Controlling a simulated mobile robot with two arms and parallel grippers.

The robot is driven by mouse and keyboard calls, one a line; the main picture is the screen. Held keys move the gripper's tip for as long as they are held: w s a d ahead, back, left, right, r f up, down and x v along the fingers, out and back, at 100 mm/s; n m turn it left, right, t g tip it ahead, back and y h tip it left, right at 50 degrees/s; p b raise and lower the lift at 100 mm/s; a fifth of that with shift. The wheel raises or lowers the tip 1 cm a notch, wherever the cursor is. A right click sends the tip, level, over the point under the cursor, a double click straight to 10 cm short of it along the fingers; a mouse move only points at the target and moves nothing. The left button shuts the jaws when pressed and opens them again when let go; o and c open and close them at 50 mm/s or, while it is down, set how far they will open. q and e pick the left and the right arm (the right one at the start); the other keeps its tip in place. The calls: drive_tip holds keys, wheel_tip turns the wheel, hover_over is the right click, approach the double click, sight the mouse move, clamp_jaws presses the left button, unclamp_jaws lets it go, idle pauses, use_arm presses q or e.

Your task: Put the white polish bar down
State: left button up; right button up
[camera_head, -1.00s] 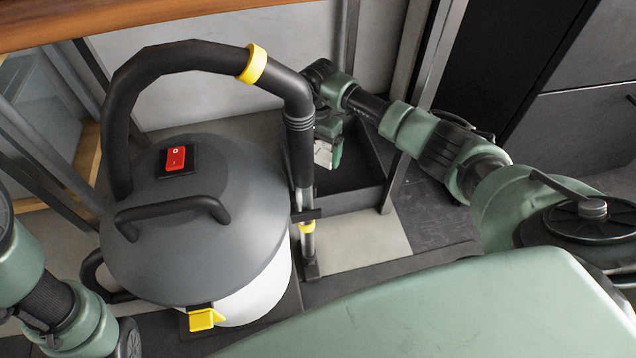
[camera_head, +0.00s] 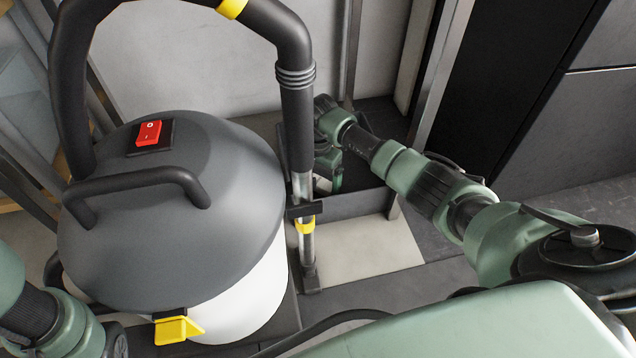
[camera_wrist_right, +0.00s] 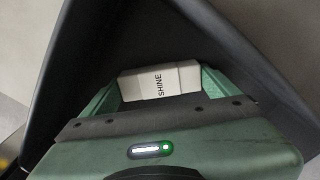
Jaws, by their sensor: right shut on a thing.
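In the head view my right gripper (camera_head: 328,172) reaches down into a dark open-topped bin (camera_head: 365,201), and only a small pale patch of the bar shows beside the fingers. The bin's dark walls surround the gripper in the wrist view. I cannot tell whether the bar touches the bin floor. My left arm shows at the lower left, but its gripper is out of view.
A large grey and white vacuum (camera_head: 205,225) with a red switch stands left of the bin. Its black hose and metal tube (camera_head: 303,235) stand close in front of the bin's left side. A metal post (camera_head: 440,80) rises at the bin's right. Dark cabinets (camera_head: 600,120) stand further right.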

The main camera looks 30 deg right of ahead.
sight(318, 180)
drive_tip(key=shift+f, duration=0.1)
drive_tip(key=o, duration=1.2)
wheel_tip(318, 180, up, 12)
drive_tip(key=p, duration=0.7)
drive_tip(key=shift+r+p, duration=0.25)
drive_tip(key=shift+p, duration=0.1)
